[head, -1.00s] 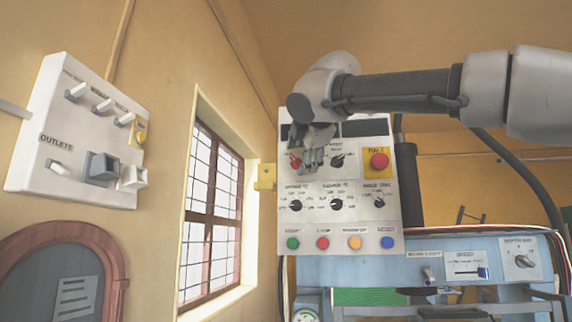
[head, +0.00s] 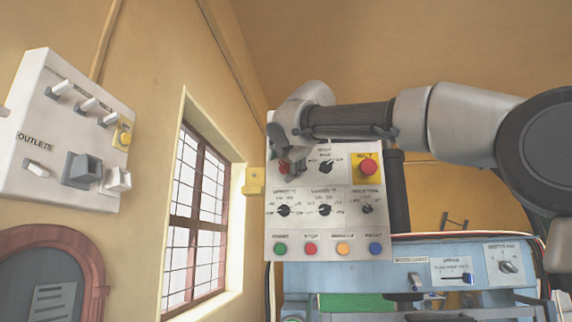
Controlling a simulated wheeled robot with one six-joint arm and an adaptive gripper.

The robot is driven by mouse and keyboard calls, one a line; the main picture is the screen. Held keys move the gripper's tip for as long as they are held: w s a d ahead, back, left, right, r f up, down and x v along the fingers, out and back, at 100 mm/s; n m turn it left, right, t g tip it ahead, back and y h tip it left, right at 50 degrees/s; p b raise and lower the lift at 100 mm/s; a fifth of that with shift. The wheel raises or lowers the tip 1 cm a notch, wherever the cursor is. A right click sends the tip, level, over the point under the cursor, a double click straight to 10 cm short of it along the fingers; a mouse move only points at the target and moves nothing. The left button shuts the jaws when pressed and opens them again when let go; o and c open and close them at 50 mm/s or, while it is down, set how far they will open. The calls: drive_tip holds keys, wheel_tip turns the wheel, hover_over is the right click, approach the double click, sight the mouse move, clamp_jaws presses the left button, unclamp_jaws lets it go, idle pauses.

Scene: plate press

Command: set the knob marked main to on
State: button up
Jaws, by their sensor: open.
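The white control panel (head: 330,228) stands right of the window, and my gripper (head: 291,166) is at its upper left. A red knob (head: 283,168) shows partly behind my fingers. Its label and pointer are hidden by the gripper, so I cannot read its setting or whether it is the one marked main. My gripper is open, with its fingertips around or just in front of this knob; I cannot tell whether they touch it.
A black selector knob (head: 326,167) and a red stop button on yellow (head: 368,167) are close on the right. Below are more black knobs (head: 283,211) and a row of coloured buttons (head: 311,249). An outlets box (head: 40,135) hangs on the left wall.

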drive_tip(key=shift+w, duration=0.15)
drive_tip(key=c, duration=1)
drive_tip(key=m, duration=0.1)
drive_tip(key=m+t, duration=0.1)
drive_tip(key=shift+d+f+m+y, duration=0.1)
drive_tip(key=shift+f+m+y, duration=0.1)
drive_tip(key=shift+m+y, duration=0.1)
drive_tip(key=m, duration=0.1)
drive_tip(key=m+t, duration=0.1)
drive_tip(key=m, duration=0.1)
drive_tip(key=shift+f+m+t+y, duration=0.25)
drive_tip(key=shift+m+t+y, duration=0.05)
drive_tip(key=shift+m, duration=0.1)
drive_tip(key=m+t, duration=0.1)
drive_tip(key=m, duration=0.2)
drive_tip(key=m+t, duration=0.1)
drive_tip(key=m, duration=0.2)
drive_tip(key=shift+f+m, duration=0.2)
drive_tip(key=shift+m, duration=0.1)
drive_tip(key=shift+t, duration=0.3)
